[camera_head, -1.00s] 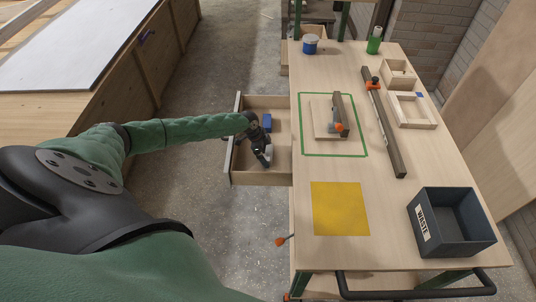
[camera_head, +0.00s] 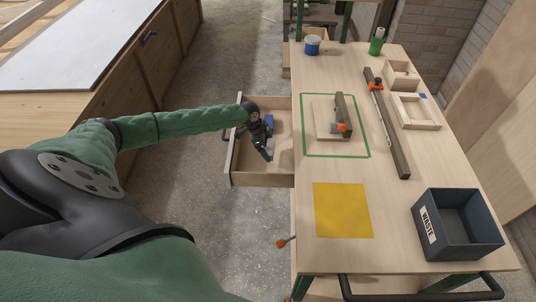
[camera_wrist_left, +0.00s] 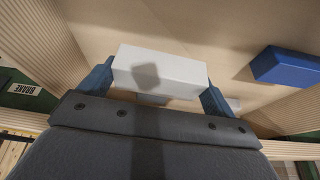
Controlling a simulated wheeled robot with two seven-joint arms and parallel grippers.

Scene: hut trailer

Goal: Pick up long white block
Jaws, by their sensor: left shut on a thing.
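A white block (camera_wrist_left: 160,68) sits across the tips of my left gripper (camera_wrist_left: 158,82), between its two fingers, in the left wrist view. The left gripper (camera_head: 264,151) is shut on it. In the head view the gripper is over the open drawer (camera_head: 262,180), and the block is hidden there or too small to make out. A blue block (camera_wrist_left: 285,66) lies on the drawer floor to the right in the wrist view; it also shows beyond the gripper in the head view (camera_head: 269,121). A paler shape partly shows behind the held block. My right gripper is not in view.
The drawer's walls stand close around the gripper. The workbench to the right holds a yellow mat (camera_head: 342,211), a dark waste bin (camera_head: 430,228), a clamp on a board (camera_head: 342,113), a long bar (camera_head: 390,135) and wooden trays (camera_head: 432,124). The mat is bare.

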